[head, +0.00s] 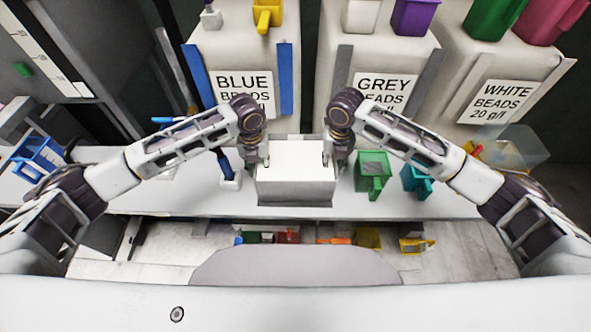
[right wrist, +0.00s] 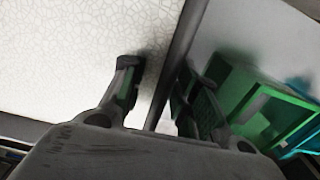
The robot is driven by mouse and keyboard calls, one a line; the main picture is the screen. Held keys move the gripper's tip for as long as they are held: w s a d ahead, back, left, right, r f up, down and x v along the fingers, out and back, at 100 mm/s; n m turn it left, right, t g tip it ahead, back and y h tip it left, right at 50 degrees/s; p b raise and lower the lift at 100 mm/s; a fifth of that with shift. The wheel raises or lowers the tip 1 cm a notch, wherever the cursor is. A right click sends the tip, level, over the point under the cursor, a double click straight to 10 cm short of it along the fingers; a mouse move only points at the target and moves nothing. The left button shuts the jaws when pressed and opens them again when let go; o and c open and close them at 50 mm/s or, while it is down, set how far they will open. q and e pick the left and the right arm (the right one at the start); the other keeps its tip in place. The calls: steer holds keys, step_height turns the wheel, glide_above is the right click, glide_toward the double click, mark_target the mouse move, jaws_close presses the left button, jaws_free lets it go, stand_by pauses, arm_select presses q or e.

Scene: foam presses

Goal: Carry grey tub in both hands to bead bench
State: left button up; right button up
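The grey tub (head: 295,188) stands on the bench, close to its front edge, with a pale, nearly white top. In the right wrist view its wall (right wrist: 178,62) runs between my right gripper's fingers, with a pale cracked-looking surface (right wrist: 75,50) to the left of it. My right gripper (head: 328,158) is at the tub's right side, one finger on each side of the wall. The fingers (right wrist: 158,82) stand apart, with a gap showing beside the wall. My left gripper (head: 263,158) is at the tub's left side; its fingers are too small to judge.
Large bins labelled blue (head: 244,82), grey (head: 384,88) and white beads (head: 502,100) stand behind. A green container (head: 373,170) and a teal one (head: 416,181) are right of the tub; a blue-handled item (head: 229,170) is close on its left. Coloured containers lie below the bench (head: 425,208).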

arm_select(q)
steer(key=shift+f, duration=0.7)
arm_select(e)
steer(key=shift+f, duration=0.7)
arm_select(q)
steer(key=shift+c, duration=0.4)
arm_select(e)
steer(key=shift+c, duration=0.4)
arm_select(q)
jaws_close()
arm_select(e)
jaws_close()
